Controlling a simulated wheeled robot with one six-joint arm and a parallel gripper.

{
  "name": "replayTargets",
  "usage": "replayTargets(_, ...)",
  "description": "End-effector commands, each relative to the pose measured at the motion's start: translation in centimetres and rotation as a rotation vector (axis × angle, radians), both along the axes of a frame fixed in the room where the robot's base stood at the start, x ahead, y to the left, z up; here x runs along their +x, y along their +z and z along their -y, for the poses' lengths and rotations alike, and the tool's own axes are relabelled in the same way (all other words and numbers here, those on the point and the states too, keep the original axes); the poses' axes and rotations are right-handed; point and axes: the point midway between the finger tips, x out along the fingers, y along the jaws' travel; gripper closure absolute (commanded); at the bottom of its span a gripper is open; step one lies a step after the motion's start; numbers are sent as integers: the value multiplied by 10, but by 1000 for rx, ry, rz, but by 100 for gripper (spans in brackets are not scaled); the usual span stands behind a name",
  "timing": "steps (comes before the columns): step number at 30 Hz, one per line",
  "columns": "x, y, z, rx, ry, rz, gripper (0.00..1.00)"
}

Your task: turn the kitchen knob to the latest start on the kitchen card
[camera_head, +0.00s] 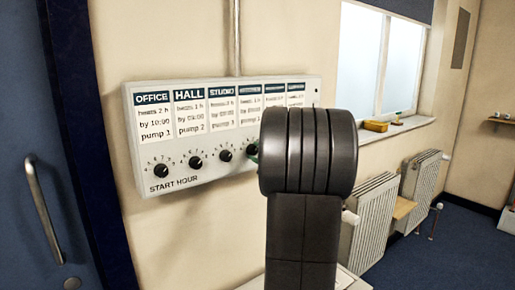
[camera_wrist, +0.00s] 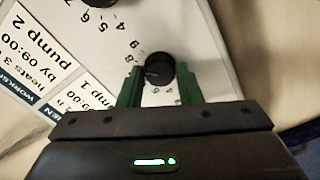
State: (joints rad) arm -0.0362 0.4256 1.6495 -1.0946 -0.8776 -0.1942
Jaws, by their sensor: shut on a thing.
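A white control panel (camera_head: 226,95) hangs on the wall in the head view, with a row of labelled cards above black knobs. The knob in my gripper (camera_wrist: 158,70) is round and black, with a pale pointer mark toward the left of the wrist picture. My gripper (camera_wrist: 160,84) has its green fingers shut on it, one at each side. The card in line with it (camera_wrist: 85,92) shows a heading ending in "EN" and "pump 1"; most of it is hidden.
Next to the held knob is another black knob (camera_wrist: 98,2), in line with the WORKSHOP card (camera_wrist: 30,45), which reads "by 09:00". The office knob (camera_head: 160,170) and hall knob (camera_head: 196,162) are clear of my arm. Radiators (camera_head: 370,220) stand to the right, a blue door (camera_head: 40,150) left.

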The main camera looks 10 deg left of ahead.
Motion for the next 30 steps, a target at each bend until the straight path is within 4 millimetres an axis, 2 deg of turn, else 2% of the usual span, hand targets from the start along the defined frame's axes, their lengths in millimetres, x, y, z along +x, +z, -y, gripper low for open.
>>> replayTargets(18, 0, -1, 0, 27, 0, -29, 91)
replayTargets(19, 0, -1, 0, 27, 0, -29, 63)
replayTargets(21, 0, -1, 0, 27, 0, -29, 49)
replayTargets(30, 0, 0, 1, 27, 0, -28, 47)
